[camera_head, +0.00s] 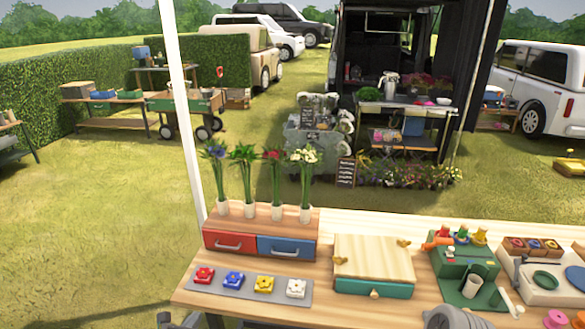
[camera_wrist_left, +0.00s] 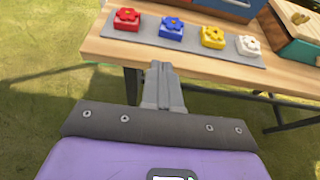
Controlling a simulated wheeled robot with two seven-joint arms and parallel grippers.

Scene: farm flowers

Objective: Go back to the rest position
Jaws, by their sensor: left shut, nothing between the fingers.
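My left gripper (camera_head: 164,320) shows only as a small grey part at the bottom left edge of the head view, in front of the wooden table (camera_head: 345,225). In the left wrist view its two grey fingers (camera_wrist_left: 161,72) are together with nothing between them. They are over the grass just off the table's front edge, apart from the grey mat (camera_wrist_left: 190,45) with its red, blue, yellow and white flower blocks. My right gripper cannot be made out in either view.
A red and blue drawer box (camera_head: 260,244) bears several flower vases. A wooden box with a teal front (camera_head: 373,288) and a green toolbox (camera_head: 450,258) stand to its right. A white pole (camera_head: 182,120) rises behind the table. Open grass (camera_head: 80,240) lies left.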

